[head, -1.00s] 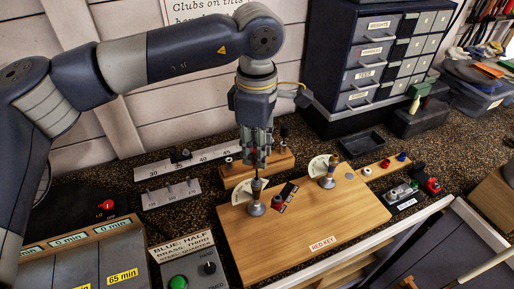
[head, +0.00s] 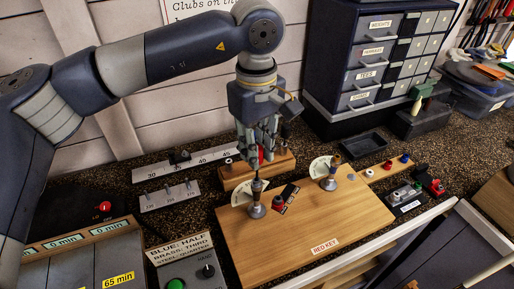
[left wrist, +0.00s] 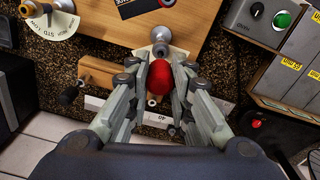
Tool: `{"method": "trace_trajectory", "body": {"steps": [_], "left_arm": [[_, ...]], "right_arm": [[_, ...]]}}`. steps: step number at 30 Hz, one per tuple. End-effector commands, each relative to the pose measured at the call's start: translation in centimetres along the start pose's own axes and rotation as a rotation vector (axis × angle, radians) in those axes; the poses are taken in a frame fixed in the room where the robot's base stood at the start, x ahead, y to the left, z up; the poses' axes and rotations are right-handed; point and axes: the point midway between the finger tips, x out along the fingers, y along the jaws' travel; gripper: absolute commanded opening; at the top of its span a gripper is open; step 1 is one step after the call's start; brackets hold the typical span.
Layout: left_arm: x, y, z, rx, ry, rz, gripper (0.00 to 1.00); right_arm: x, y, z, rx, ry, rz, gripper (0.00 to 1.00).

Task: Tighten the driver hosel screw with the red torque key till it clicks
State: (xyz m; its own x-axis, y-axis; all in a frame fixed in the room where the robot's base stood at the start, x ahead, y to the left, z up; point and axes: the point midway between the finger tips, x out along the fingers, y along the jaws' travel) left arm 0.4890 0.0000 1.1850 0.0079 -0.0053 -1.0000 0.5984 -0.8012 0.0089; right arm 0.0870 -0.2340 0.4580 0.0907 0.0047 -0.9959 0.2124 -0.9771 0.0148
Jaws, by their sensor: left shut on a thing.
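My left gripper (head: 259,150) points down above the left part of a wooden board (head: 330,215) labelled RED KEY. It is shut on the red torque key, whose rounded red handle (left wrist: 159,78) shows between the fingers in the left wrist view. A grey hosel fitting (head: 256,209) stands upright on the board beneath the gripper, with a dark shaft above it. I cannot tell whether the key tip is seated in the screw. A cream dial (head: 242,193) is beside this fitting. A second fitting (head: 330,182) with its own dial stands to the right. My right gripper is out of view.
A wooden block (head: 237,174) and metal rulers (head: 170,196) lie behind the board. A control box with a green button (head: 178,284) is at front left. A drawer cabinet (head: 345,105) and a small black tray (head: 363,145) are behind to the right.

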Motion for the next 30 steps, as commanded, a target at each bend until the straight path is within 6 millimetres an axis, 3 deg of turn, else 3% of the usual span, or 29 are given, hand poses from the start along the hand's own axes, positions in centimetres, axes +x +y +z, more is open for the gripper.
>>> {"method": "trace_trajectory", "body": {"steps": [9, 17, 18, 20, 30], "left_arm": [[0.13, -0.01, 0.00, 0.335, 0.000, 0.003, 0.00], [0.09, -0.02, -0.01, 0.360, 0.000, 0.003, 0.00], [0.09, -0.02, -0.01, 0.359, 0.000, 0.003, 0.22], [0.09, -0.03, -0.01, 0.359, 0.000, 0.003, 0.34], [0.13, -0.03, -0.01, 0.344, 0.000, 0.003, 0.34]], "right_arm": [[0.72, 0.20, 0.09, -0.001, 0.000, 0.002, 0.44], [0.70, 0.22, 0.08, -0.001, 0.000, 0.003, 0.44], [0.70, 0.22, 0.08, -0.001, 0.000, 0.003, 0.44], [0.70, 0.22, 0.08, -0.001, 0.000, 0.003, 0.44], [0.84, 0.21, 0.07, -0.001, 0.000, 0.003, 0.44]]}}
